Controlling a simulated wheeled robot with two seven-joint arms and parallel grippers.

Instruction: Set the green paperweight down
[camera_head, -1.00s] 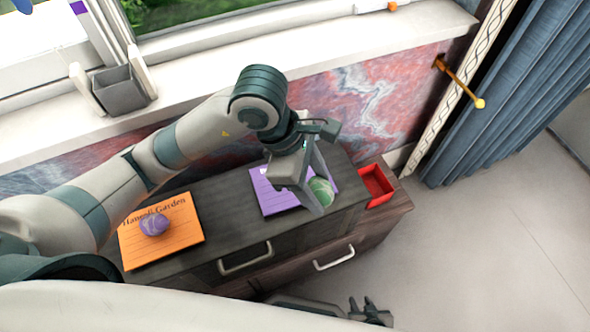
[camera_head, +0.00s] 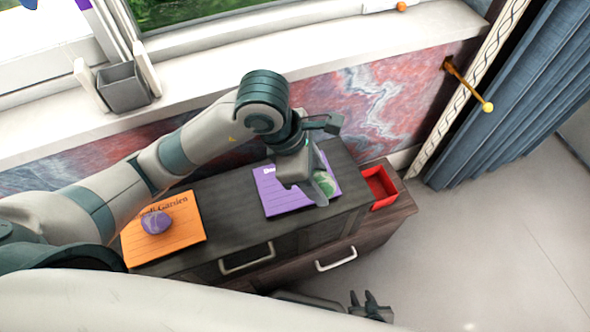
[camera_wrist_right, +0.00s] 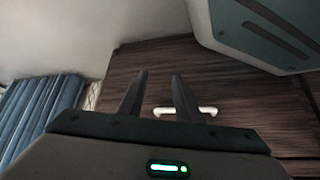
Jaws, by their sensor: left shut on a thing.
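The green paperweight (camera_head: 325,184) is a rounded green stone with pale veins, partly hidden by my left gripper. My left gripper (camera_head: 314,186) is shut on it, over the right part of the purple sheet (camera_head: 284,203) on the dark desk top. I cannot tell whether the stone touches the sheet. My right gripper (camera_head: 372,305) is low in front of the desk, empty, with its fingers apart. Its two fingers also show in the right wrist view (camera_wrist_right: 160,92), in front of a dark wood drawer front.
An orange sheet (camera_head: 185,238) with a purple stone (camera_head: 156,222) on it lies at the left of the desk top (camera_head: 230,205). A red open box (camera_head: 380,187) is at the right end. A grey holder (camera_head: 122,88) stands on the window sill.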

